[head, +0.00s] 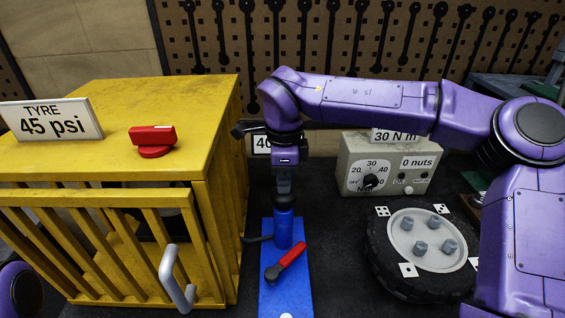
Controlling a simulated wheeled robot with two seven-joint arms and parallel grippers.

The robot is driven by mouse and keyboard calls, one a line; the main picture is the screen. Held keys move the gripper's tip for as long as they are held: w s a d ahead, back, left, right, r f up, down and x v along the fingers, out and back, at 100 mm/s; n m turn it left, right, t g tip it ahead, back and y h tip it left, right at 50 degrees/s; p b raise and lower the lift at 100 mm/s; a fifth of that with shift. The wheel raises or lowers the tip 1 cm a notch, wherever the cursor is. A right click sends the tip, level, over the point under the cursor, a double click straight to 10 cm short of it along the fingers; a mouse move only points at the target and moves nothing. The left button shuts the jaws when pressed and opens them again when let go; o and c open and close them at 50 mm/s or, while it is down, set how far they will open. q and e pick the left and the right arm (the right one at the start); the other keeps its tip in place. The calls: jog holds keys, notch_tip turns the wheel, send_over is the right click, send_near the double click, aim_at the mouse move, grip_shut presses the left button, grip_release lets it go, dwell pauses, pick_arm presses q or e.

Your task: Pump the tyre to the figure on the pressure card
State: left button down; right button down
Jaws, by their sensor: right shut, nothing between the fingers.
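The pressure card (50,118) stands at the left on the yellow cage (110,91) and reads "TYRE 45 psi". A wheel with a black tyre (385,268), a grey hub and several studs or nuts lies flat at the right. The jack has a red-handled lever (291,256). My left gripper is out of view.
A red knob (153,140) sits on the cage, whose barred front has a grey handle (177,278). A grey box (388,163) with a dial and "0 nuts" stands behind the wheel. A card (261,144) reading "40" is partly hidden by my right arm. Pegboard closes the back.

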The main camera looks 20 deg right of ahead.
jog(key=shift+s+f, duration=0.15)
jog(key=shift+f, duration=0.1)
jog(key=r+p, duration=0.4)
jog(key=p, duration=0.1)
jog(key=shift+w+r, duration=0.2)
jog(key=shift+r, duration=0.1)
notch_tip(320, 180, up, 10)
jog(key=b, duration=0.1)
jog(key=shift+b, duration=0.4)
jog(key=shift+s+f, duration=0.1)
